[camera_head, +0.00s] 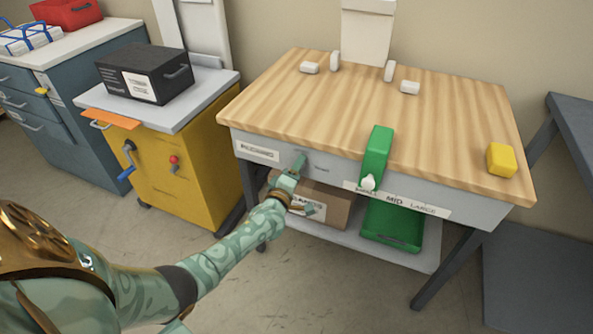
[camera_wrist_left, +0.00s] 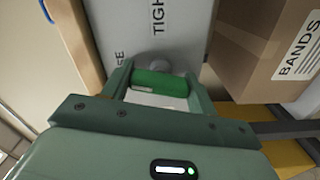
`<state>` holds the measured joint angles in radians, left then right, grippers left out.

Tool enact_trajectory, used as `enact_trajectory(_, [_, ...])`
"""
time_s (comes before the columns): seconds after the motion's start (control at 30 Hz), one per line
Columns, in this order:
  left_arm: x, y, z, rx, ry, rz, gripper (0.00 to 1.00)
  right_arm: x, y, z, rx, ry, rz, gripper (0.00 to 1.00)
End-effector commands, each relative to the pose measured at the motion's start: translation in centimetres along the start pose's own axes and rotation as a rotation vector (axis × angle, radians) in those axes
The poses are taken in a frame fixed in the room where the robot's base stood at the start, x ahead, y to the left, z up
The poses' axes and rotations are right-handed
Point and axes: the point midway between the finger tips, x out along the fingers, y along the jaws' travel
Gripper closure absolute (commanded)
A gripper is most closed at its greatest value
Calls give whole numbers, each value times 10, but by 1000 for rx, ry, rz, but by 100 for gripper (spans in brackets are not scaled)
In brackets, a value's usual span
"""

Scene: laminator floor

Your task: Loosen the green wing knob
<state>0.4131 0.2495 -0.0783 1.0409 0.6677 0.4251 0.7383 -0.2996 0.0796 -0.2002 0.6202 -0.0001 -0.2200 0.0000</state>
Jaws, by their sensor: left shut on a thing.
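The green wing knob (camera_wrist_left: 160,82) shows in the left wrist view as a short green bar in front of a round grey boss on the grey panel (camera_wrist_left: 130,30). Panel lettering reads "TIGHT", with a partly hidden word ending in "SE" beside it. My left gripper (camera_wrist_left: 158,92) is shut on the knob, one finger at each end of the bar. In the head view, my left gripper (camera_head: 292,176) reaches the front panel of the wooden-topped table at its left part, and a bit of the green knob (camera_head: 300,161) shows above the fingers. My right gripper is not in view.
A cardboard box (camera_head: 340,204) labelled "BANDS" sits on the shelf just below my left gripper. A green slider (camera_head: 377,150) stands at the table's front edge over a size scale. The wooden tabletop (camera_head: 300,100) is mostly clear. A yellow cabinet (camera_head: 185,175) stands at left.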

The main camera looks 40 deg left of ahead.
Motion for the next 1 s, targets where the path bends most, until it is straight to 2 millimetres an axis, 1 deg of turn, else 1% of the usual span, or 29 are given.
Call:
enact_trajectory(0.2, [-1,-2,0,-141,-1,-3,65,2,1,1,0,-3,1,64])
enact_trajectory(0.4, [-1,-2,1,-223,-1,-3,65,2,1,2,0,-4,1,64])
enact_trajectory(0.63, [-1,-2,1,-264,-1,-4,65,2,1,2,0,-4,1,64])
enact_trajectory(1.0, [-1,-2,1,-272,-1,-4,64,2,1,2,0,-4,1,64])
